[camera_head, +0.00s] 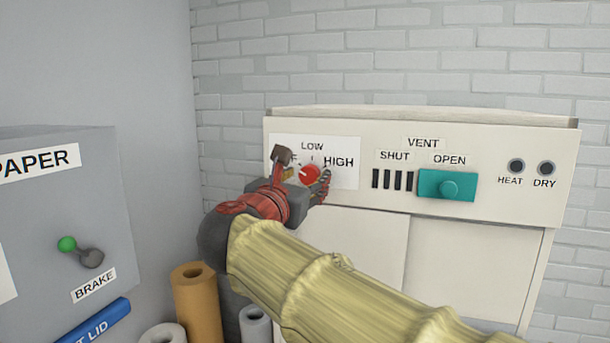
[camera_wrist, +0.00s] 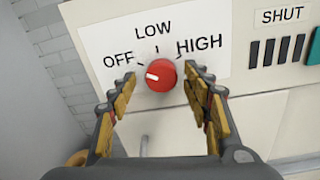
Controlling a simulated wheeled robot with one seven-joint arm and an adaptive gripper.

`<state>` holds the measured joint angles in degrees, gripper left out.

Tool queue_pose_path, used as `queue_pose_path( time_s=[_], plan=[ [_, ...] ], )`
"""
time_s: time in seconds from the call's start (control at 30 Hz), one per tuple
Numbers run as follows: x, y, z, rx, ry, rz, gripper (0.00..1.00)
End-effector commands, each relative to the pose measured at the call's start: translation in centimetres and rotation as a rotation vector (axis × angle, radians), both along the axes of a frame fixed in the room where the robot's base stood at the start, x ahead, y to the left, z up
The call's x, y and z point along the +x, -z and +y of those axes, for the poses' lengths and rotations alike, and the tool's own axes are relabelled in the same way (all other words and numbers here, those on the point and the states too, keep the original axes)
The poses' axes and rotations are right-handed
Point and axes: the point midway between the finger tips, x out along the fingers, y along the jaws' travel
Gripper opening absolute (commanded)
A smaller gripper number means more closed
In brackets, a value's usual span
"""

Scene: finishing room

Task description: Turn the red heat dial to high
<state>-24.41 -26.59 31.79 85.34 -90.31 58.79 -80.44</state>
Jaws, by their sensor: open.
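The red heat dial (camera_head: 309,174) is on the white label plate of the cream panel, below the words OFF, LOW and HIGH. It also shows in the wrist view (camera_wrist: 160,75), where its white pointer mark points left, toward the OFF side. My gripper (camera_head: 303,171) is in front of the dial. In the wrist view my gripper (camera_wrist: 160,82) is open, with one finger on each side of the dial. A gap shows between the dial and each finger. The head view partly hides the dial and the word OFF behind my gripper.
A teal vent slider (camera_head: 434,186) sits at OPEN, right of the dial. Dark HEAT (camera_head: 516,166) and DRY (camera_head: 546,168) lamps are farther right. A grey box with a green-tipped BRAKE lever (camera_head: 82,251) stands at left. Paper rolls (camera_head: 197,300) stand below my arm.

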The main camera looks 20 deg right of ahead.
Motion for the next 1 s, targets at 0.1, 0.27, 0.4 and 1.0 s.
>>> queue_pose_path(
  time_s=[0.1, 0.27, 0.4, 1.0],
  plan=[
    [0.28, -0.07, -0.27, 0.000, 0.001, -0.001, 0.49],
    [0.31, -0.02, -0.25, 0.001, 0.000, -0.001, 0.49],
    [0.30, -0.01, -0.25, 0.001, 0.000, -0.001, 0.45],
    [0.30, -0.01, -0.24, 0.001, 0.000, -0.001, 0.11]
  ],
)
